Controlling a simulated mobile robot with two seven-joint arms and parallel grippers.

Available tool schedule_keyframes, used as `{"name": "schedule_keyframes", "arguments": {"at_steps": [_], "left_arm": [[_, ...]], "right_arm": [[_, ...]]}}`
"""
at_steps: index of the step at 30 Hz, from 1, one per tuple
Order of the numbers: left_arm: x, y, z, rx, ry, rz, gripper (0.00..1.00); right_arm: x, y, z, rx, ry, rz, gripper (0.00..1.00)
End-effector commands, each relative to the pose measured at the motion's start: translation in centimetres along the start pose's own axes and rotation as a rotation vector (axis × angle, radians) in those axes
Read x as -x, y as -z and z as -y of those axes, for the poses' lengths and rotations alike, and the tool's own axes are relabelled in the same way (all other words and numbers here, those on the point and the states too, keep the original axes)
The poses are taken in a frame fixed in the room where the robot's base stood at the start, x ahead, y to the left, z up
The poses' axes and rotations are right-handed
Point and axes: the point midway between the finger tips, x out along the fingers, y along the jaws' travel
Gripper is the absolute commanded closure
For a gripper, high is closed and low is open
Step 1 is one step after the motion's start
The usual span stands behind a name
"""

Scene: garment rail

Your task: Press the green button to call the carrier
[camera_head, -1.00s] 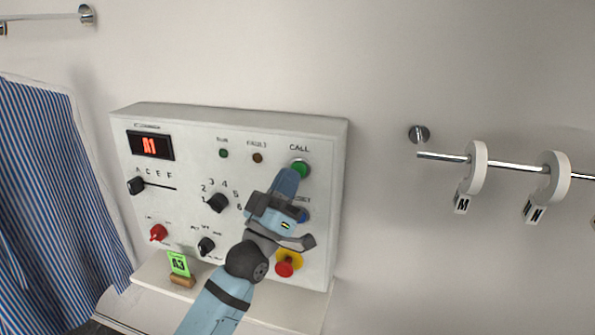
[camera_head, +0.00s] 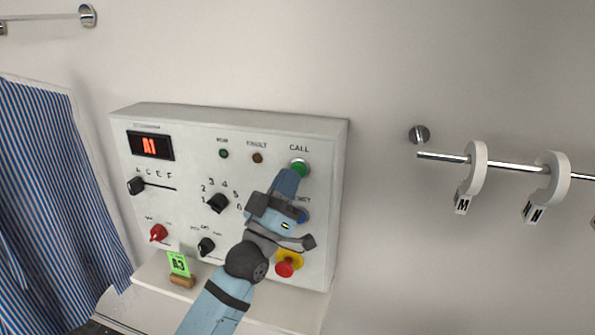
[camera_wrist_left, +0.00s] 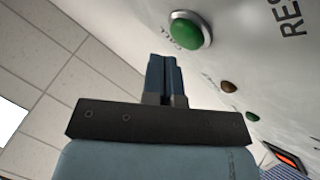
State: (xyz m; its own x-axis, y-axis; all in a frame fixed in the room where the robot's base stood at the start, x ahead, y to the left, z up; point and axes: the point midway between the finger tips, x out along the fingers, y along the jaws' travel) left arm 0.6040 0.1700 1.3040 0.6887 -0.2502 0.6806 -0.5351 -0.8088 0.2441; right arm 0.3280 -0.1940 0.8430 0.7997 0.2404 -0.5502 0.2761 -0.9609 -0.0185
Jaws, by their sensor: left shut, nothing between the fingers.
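The green button (camera_head: 299,167) sits in a silver ring under the word CALL, at the upper right of the white control panel (camera_head: 325,140). It also shows in the left wrist view (camera_wrist_left: 186,31), just above and right of the fingertips. My left gripper (camera_head: 290,176) is shut and empty, its blue fingers pointing at the panel just below the button. In the left wrist view the closed fingertips (camera_wrist_left: 166,58) stand close to the button's ring; a small gap seems to show. Whether the button is pressed in cannot be told. My right gripper is not in view.
The panel also has a red display (camera_head: 150,146), a black rotary knob (camera_head: 217,203), a red switch (camera_head: 158,233) and a red emergency button (camera_head: 285,267). A green card (camera_head: 179,264) stands on the shelf below. A rail with size tags (camera_head: 463,203) is at right, striped cloth (camera_head: 45,200) at left.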

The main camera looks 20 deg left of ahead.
Motion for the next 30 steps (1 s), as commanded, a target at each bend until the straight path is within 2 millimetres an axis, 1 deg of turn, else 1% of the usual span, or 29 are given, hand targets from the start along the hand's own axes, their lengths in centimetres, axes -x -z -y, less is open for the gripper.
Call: {"name": "schedule_keyframes", "arguments": {"at_steps": [20,30], "left_arm": [[-0.01,-0.01,0.01,0.000,0.000,0.000,1.00],[-0.61,-0.43,0.43,0.000,0.000,0.000,1.00]], "right_arm": [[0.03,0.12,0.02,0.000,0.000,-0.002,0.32],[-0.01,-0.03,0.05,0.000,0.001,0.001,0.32]]}}
